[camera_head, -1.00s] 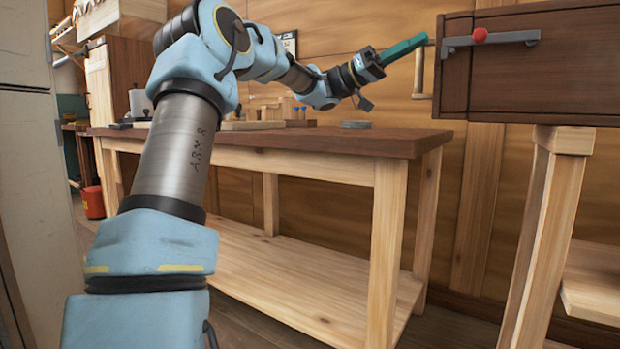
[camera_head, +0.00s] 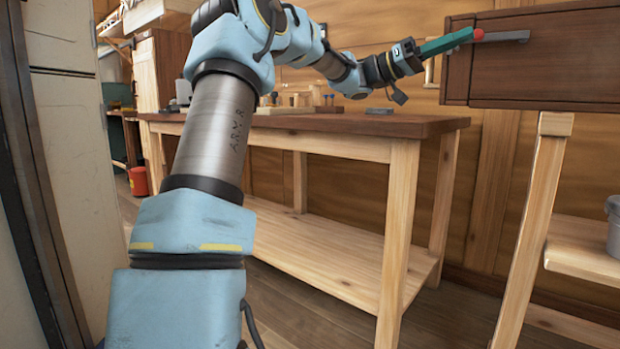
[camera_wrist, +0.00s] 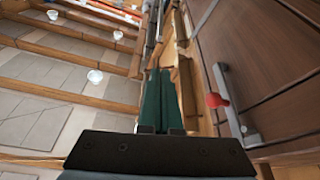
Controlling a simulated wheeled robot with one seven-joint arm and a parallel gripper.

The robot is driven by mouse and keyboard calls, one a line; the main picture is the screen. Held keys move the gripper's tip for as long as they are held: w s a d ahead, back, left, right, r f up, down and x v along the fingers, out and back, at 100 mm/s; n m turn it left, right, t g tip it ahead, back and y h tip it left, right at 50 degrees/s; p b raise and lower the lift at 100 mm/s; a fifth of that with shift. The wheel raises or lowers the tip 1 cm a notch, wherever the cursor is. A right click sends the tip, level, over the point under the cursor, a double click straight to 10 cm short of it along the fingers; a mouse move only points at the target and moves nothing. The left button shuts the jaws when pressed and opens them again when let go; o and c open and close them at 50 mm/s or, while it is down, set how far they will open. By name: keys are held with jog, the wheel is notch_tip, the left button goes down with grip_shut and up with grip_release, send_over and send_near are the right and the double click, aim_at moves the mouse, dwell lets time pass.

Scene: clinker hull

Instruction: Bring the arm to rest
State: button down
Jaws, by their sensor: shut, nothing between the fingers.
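My arm reaches up from the lower left of the head view and stretches out to the right above the workbench. My gripper (camera_head: 470,37) has green fingers that are shut and empty. In the head view its tip overlaps the red knob on the dark wooden cabinet (camera_head: 540,55). In the wrist view the green fingers (camera_wrist: 160,100) lie side by side, and the red knob (camera_wrist: 215,100) with its grey metal bar (camera_wrist: 232,105) is to their right, apart from them.
The wooden workbench (camera_head: 340,124) stands below the arm, with small blocks and a grey piece (camera_head: 379,111) on top. A wooden stand (camera_head: 535,220) holds the cabinet at right. A grey bucket (camera_head: 613,225) is at the right edge. A pale locker (camera_head: 75,150) is close at left.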

jog(key=s+a+f+n+t+y, duration=0.15)
jog(key=f+n+t+y, duration=0.35)
jog(key=f, duration=0.9)
jog(key=s+a+f+n+t+y, duration=0.1)
jog(key=a+f+n+t+y, duration=0.45)
jog(key=f, duration=0.85)
jog(key=s+a+f+n+t+y, duration=0.1)
jog(key=s+a+f+n+y, duration=0.2)
jog(key=a+f, duration=0.5)
jog(key=s+a+f+n+t+y, duration=0.1)
jog(key=s+a+f+n+y, duration=0.2)
jog(key=a, duration=0.8)
jog(key=s+a+f+n+t+y, duration=0.15)
jog(key=s+a+f+n, duration=0.25)
jog(key=a+f, duration=0.45)
notch_tip(320, 180, up, 38)
jog(key=p, duration=3.7)
jog(key=shift+w+a+m, duration=0.15)
jog(key=shift+a+m, duration=0.2)
